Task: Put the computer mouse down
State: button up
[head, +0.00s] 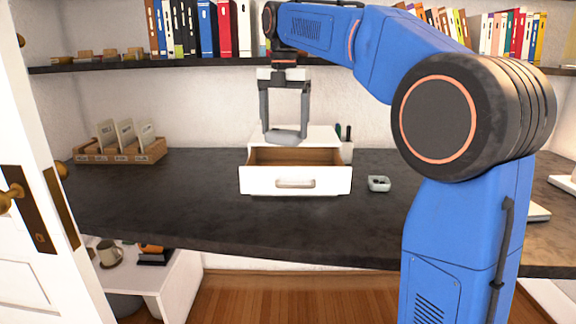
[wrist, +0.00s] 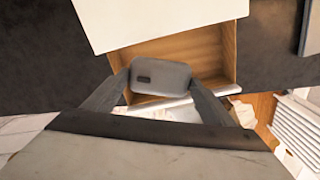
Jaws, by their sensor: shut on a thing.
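The computer mouse (head: 286,136) is a grey, rounded thing held between the fingers of my gripper (head: 285,128). The mouse also shows in the wrist view (wrist: 160,77), with a finger of my gripper (wrist: 160,86) on each side of it. My gripper is shut on it. In the head view the mouse hangs above the open drawer (head: 262,182) of a small white drawer unit. In the wrist view it overlaps the wooden inside of the drawer (wrist: 205,50) and its front edge. The part of the drawer floor behind the mouse is hidden.
A dark desk (head: 200,215) carries the drawer unit. A wooden card holder (head: 120,155) stands at the left and a small grey box (head: 379,184) right of the drawer. A book shelf (head: 160,64) runs above. A white door (head: 30,200) stands at the left edge.

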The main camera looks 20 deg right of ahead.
jog(key=shift+f, duration=4.75)
jog(key=shift+f, duration=0.1)
jog(key=o, duration=1.1)
notch_tip(320, 180, up, 12)
jog(key=shift+r, duration=0.1)
